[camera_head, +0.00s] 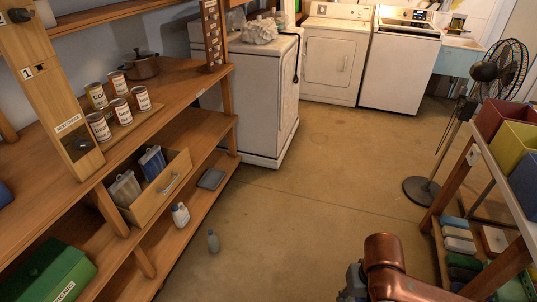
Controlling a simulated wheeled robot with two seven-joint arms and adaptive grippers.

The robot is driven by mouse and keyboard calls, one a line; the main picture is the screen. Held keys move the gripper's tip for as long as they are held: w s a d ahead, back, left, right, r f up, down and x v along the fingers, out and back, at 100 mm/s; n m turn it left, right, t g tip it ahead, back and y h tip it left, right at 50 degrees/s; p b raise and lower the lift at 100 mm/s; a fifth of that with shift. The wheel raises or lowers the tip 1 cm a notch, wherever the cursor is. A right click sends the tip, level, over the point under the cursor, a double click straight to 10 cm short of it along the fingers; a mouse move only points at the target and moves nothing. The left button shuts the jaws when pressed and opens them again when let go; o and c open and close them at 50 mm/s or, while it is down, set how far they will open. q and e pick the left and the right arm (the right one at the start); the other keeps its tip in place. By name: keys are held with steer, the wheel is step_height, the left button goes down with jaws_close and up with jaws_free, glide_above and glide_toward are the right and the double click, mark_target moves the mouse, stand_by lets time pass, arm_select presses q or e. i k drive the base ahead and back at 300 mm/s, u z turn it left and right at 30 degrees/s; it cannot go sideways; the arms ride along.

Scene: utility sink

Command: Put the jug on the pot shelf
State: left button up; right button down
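Two jug-like containers, one grey (125,188) and one blue (152,162), stand in an open wooden drawer box (172,183) on the left shelving. I cannot tell for sure which is the task's jug. A dark lidded pot (141,66) stands on the wooden shelf (182,79) above, towards its far end. A copper-coloured part of my arm shows at the bottom right, over the floor. Neither of my grippers can be made out.
Several labelled cans (120,110) stand on the shelf in front of the pot. A white bottle (180,215) is on the lower shelf, and a small grey bottle (213,241) stands on the floor. A fan (420,188) and a bin rack stand right. The middle floor is clear.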

mark_target(166, 94)
steer(key=z, duration=0.5)
steer(key=i, duration=1.7)
steer(key=u, duration=0.8)
steer(key=i, duration=0.9)
steer(key=u, duration=1.5)
steer(key=i, duration=0.5)
steer(key=u, duration=0.45)
